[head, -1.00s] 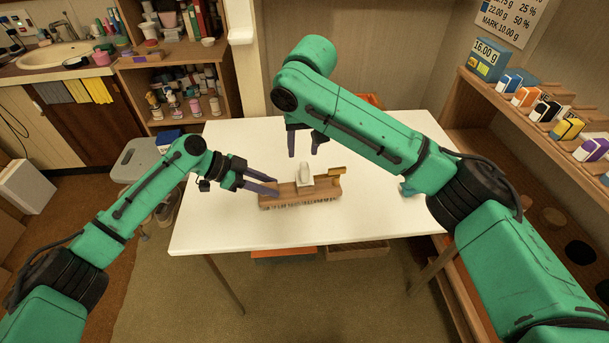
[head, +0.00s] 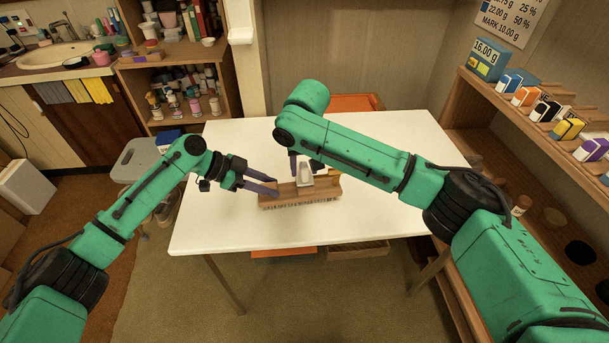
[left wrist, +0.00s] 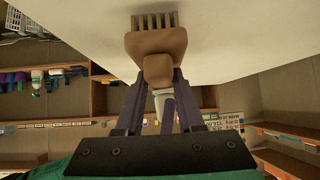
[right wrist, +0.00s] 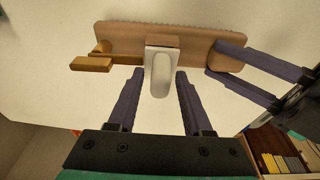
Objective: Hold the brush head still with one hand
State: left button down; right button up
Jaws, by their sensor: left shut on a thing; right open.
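The wooden brush head (head: 325,192) stands on the white table with its bristles down. A pale upright piece (head: 305,174) rises from its middle. A small yellowish wooden piece (right wrist: 92,63) projects at one end in the right wrist view. My left gripper (head: 274,187) is shut on the brush head's left end; the left wrist view shows its fingers on both sides of that end (left wrist: 158,70). My right gripper (right wrist: 160,76) is open, with its fingertips on either side of the pale piece's near end; contact cannot be told.
The white table (head: 225,150) is mostly clear around the brush head. An orange tray (head: 357,102) lies behind its far edge. A wooden shelf with small boxes (head: 567,128) stands at the right. A grey stool (head: 138,160) is at the left.

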grip_shut()
pick_arm(q)
jog(key=shift+f, duration=0.15)
pick_arm(e)
jog(key=shift+r, duration=0.2)
dwell(0.5)
dwell(0.3)
jog(key=shift+o, duration=0.9)
grip_release()
jog(key=shift+f, duration=0.1)
